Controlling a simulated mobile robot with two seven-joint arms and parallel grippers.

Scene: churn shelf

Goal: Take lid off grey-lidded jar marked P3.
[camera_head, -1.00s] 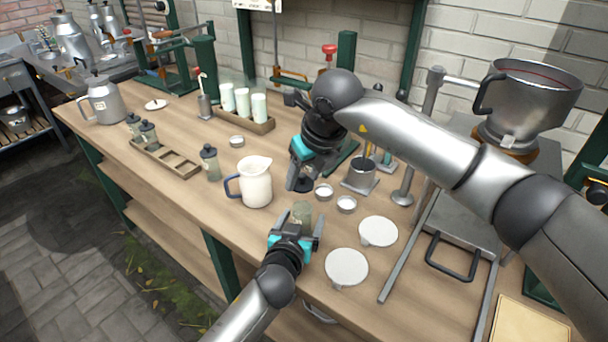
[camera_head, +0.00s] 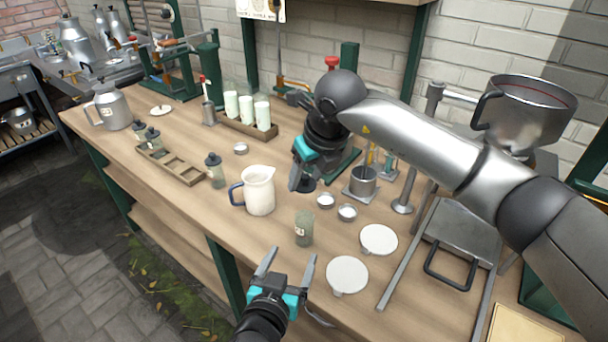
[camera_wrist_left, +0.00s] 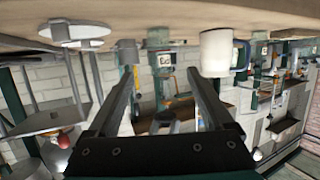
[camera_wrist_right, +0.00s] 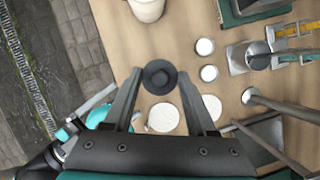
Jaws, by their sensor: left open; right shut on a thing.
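The jar (camera_head: 304,228) is greenish glass and stands upright near the bench's front edge with no lid on it. Its label shows upside down in the left wrist view (camera_wrist_left: 159,60) and is hard to read. My right gripper (camera_head: 303,184) is shut on a dark grey lid (camera_wrist_right: 159,77), held above and behind the jar, apart from it. My left gripper (camera_head: 284,268) is open and empty, in front of the jar and clear of it.
A white pitcher (camera_head: 258,190) stands left of the jar. Two white discs (camera_head: 347,274) (camera_head: 378,239) lie to its right, two small tins (camera_head: 325,200) (camera_head: 347,212) behind. Another grey-lidded jar (camera_head: 215,172) stands beside a wooden rack (camera_head: 184,172).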

